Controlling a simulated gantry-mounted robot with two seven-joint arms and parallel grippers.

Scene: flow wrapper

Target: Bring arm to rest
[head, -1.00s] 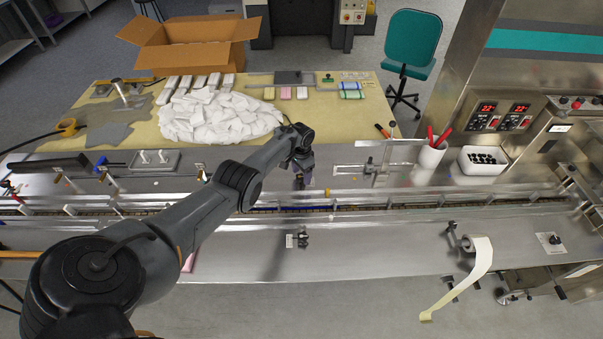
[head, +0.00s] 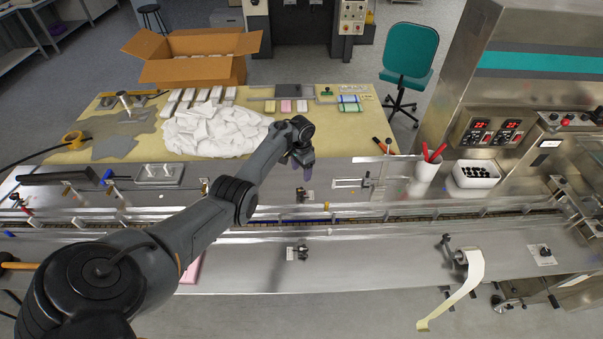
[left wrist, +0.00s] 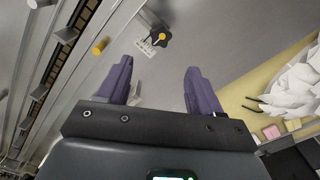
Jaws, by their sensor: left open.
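My left arm (head: 235,203) reaches in from the lower left of the head view across the steel machine. My left gripper (head: 308,174) hangs above the steel deck, just in front of the yellow table. In the left wrist view its two purple fingers (left wrist: 158,90) stand well apart with nothing between them. My right gripper is in neither view.
A conveyor channel with rails (head: 400,219) runs across below the gripper. Behind are a pile of white packets (head: 215,132) on the yellow table (head: 330,134) and a cardboard box (head: 190,70). At right stand a white cup with red-handled tools (head: 427,170) and a white bin (head: 475,179).

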